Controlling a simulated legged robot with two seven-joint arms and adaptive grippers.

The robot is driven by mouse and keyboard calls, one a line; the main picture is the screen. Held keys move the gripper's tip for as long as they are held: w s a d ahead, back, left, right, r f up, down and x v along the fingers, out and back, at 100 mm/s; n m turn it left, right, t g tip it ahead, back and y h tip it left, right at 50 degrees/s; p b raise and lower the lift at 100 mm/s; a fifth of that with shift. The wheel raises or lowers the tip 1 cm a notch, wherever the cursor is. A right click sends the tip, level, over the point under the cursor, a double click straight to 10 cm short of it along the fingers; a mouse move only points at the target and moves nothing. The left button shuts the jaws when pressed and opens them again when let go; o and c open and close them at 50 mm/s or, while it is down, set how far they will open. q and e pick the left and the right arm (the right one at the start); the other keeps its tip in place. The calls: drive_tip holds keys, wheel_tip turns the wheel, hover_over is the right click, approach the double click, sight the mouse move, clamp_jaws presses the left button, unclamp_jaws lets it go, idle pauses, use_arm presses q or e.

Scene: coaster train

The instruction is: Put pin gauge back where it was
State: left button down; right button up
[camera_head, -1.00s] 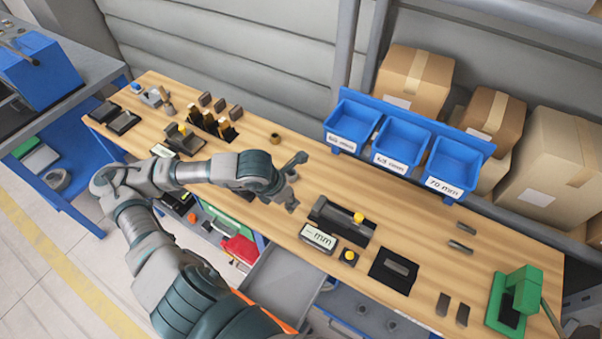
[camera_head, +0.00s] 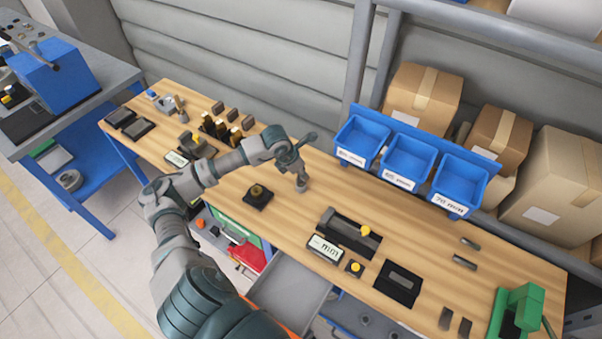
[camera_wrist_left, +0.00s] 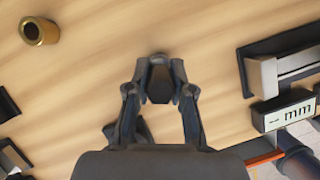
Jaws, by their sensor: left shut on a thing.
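My left gripper (camera_head: 302,184) is over the middle of the wooden bench, pointing down. In the left wrist view its fingers (camera_wrist_left: 160,82) are closed on a dark grey piece (camera_wrist_left: 159,84). I cannot tell for sure that this piece is the pin gauge, or whether it touches the bench. A black square base with a brass-coloured knob (camera_head: 258,192) stands left of the gripper. A rack of gold-topped pieces (camera_head: 222,130) stands farther left, behind the forearm. My right gripper is out of view.
A brass ring (camera_wrist_left: 39,31) lies on the bench. A measuring fixture (camera_head: 349,231) and a display marked "mm" (camera_head: 325,248) are to the right. Blue bins (camera_head: 408,160) line the back, and a green press (camera_head: 518,308) stands at the right end. An open drawer (camera_head: 290,285) juts out in front.

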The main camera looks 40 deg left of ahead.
use_arm(q)
drive_tip(key=shift+a+f, duration=0.1)
drive_tip(key=shift+f, duration=0.4)
drive_tip(key=c, duration=1.3)
unclamp_jaws()
drive_tip(key=shift+o, duration=1.4)
drive_tip(key=shift+r, duration=0.1)
